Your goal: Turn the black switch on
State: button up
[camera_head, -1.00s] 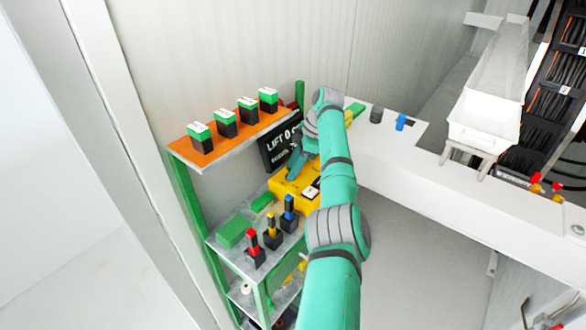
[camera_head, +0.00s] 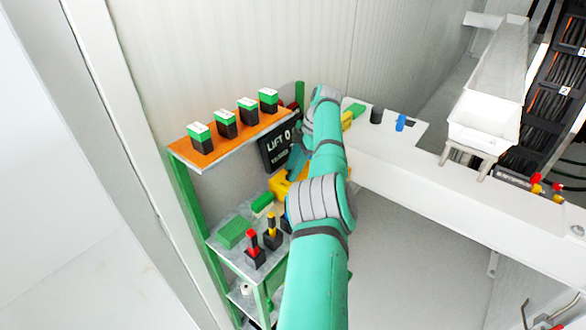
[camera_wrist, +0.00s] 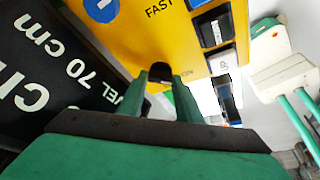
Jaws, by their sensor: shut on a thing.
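The yellow control box (camera_head: 280,188) stands on the green-framed shelf, largely hidden behind my arm in the head view. In the wrist view its yellow face (camera_wrist: 140,40) carries the words "FAST" and "ON". The black switch (camera_wrist: 159,74) shows as a small dark knob on this face, between my fingertips. My gripper (camera_wrist: 160,80) is shut on it, with a finger on each side. In the head view my gripper is mostly hidden by my own arm. The exact angle of the switch is hard to tell.
A black sign (camera_head: 277,150) stands directly beside the box and fills the left of the wrist view. Black rocker switches (camera_wrist: 214,27) sit right of the knob. Red (camera_head: 254,248) and yellow (camera_head: 271,232) levers stand on the shelf. Green-topped blocks (camera_head: 225,124) line the orange shelf.

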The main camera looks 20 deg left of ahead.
jog(key=shift+a+r, duration=0.1)
dwell(0.3)
jog(key=o, duration=1)
jog(key=shift+s, duration=0.1)
jog(key=shift+o, duration=0.2)
jog(key=shift+m+t, duration=0.3)
jog(key=shift+m, duration=0.3)
